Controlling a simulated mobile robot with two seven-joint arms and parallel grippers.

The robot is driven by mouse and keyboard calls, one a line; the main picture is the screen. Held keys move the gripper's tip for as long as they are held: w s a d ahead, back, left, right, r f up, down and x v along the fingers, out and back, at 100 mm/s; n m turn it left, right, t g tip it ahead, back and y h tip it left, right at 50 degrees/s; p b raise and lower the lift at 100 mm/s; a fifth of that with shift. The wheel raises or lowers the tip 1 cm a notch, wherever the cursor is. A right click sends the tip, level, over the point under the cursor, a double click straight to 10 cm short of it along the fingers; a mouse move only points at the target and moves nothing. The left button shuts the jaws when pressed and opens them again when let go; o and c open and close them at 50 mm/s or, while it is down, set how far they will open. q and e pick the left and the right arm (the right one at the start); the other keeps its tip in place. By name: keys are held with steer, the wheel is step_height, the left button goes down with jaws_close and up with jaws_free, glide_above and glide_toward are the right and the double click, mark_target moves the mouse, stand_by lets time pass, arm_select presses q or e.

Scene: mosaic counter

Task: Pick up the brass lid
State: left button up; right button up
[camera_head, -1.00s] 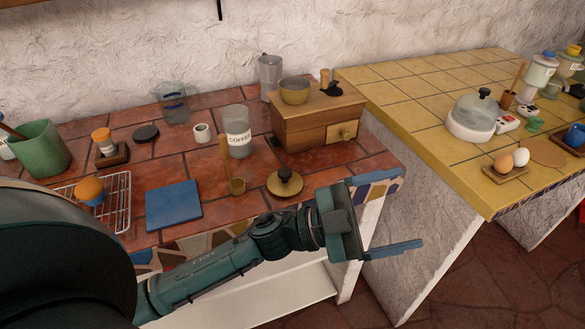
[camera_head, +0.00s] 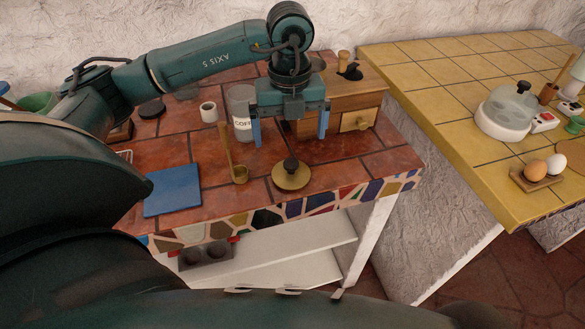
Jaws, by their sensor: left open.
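The brass lid (camera_head: 291,179) lies flat on the red tiled counter (camera_head: 232,205) near its front edge, with a dark round knob on top. My left gripper (camera_head: 290,138) is above and a little behind the lid, fingers pointing down. Its two blue fingers are spread wide apart with nothing between them. The fingertips are clear of the lid. My right gripper is not in view.
A brass ladle (camera_head: 239,172) stands just left of the lid. A wooden grinder (camera_head: 366,98) and a glass coffee jar (camera_head: 241,127) are behind the gripper. A blue board (camera_head: 172,191) lies further left. The yellow counter (camera_head: 440,130) is at right.

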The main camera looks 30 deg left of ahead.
mark_target(291, 162)
arm_select(q)
step_height(291, 162, down, 4)
steer(key=shift+f, duration=0.1)
step_height(291, 162, down, 4)
steer(key=shift+d+f+p, duration=0.1)
steer(key=shift+f+p, duration=0.05)
steer(key=shift+p, duration=0.7)
steer(key=shift+f, duration=0.45)
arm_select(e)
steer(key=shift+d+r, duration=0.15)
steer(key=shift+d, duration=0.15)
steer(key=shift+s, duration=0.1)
arm_select(q)
steer(key=c, duration=1)
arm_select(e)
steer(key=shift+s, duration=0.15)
